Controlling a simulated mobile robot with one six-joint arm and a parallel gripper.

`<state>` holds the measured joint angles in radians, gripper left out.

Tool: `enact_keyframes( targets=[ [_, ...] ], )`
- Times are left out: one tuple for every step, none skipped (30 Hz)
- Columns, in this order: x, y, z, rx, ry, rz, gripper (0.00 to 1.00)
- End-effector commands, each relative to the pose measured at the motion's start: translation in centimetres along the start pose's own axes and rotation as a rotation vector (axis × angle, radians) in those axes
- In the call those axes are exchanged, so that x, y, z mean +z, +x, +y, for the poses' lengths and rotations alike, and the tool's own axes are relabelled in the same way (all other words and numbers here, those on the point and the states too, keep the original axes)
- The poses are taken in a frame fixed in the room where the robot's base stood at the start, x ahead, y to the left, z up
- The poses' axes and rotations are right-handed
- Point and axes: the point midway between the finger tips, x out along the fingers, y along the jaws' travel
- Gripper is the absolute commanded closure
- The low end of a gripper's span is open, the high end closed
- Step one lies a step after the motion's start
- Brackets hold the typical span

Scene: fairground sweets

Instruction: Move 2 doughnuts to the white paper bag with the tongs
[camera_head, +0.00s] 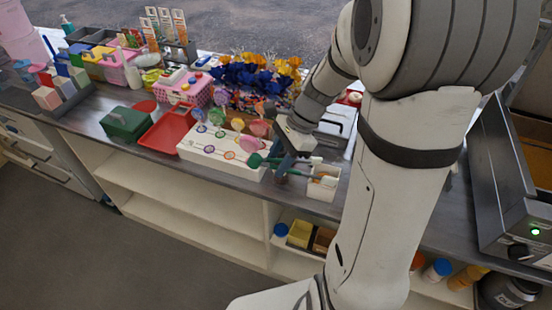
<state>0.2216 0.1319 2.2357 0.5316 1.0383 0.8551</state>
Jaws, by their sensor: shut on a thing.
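My gripper (284,166) is low over the counter, right of the white lollipop stand. Its jaws are shut on a long green tool (256,161), which looks like the tongs and lies across the fingers. The tool's right end reaches over a small white open-topped container (322,186) at the counter's front edge. I cannot tell whether that container is the paper bag. No doughnut can be made out; my arm covers much of the counter on the right.
The white stand (222,154) holds several upright lollipops close left of my gripper. A red tray (171,131), a dark green box (124,123) and a pink basket (184,88) stand further left. Wrapped blue and orange sweets (252,78) lie behind. A metal appliance (514,190) is far right.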

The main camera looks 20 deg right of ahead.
Motion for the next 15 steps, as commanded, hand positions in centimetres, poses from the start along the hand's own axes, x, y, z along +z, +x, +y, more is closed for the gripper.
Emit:
enact_keyframes(
  targets=[
    [0.1, -0.3, 0.0, -0.001, 0.000, 0.000, 0.69],
    [0.2, -0.5, 0.0, -0.001, 0.000, 0.000, 0.69],
    [0.4, -0.8, 0.0, -0.001, 0.000, 0.000, 0.69],
    [0.6, -1.1, 0.0, -0.001, 0.000, 0.000, 0.69],
    [0.8, -1.5, 0.0, -0.001, 0.000, 0.000, 0.69],
    [1.1, -2.0, 0.0, -0.001, 0.000, 0.000, 0.69],
    [1.3, -2.4, 0.0, -0.001, 0.000, 0.000, 0.69],
    [1.5, -2.8, 0.0, -0.001, 0.000, 0.000, 0.69],
    [1.8, -3.4, 0.0, -0.001, 0.000, 0.000, 0.69],
    [2.0, -3.7, 0.0, -0.001, 0.000, 0.000, 0.69],
    [2.2, -4.1, 0.0, -0.001, 0.000, 0.000, 0.69],
    [2.4, -4.6, 0.0, -0.001, 0.000, 0.000, 0.69],
    [2.6, -5.0, 0.0, -0.001, 0.000, 0.000, 0.69],
    [2.8, -5.3, 0.0, -0.001, 0.000, 0.000, 0.69],
    [3.0, -5.8, 0.0, -0.001, 0.000, 0.000, 0.69]
  ],
)
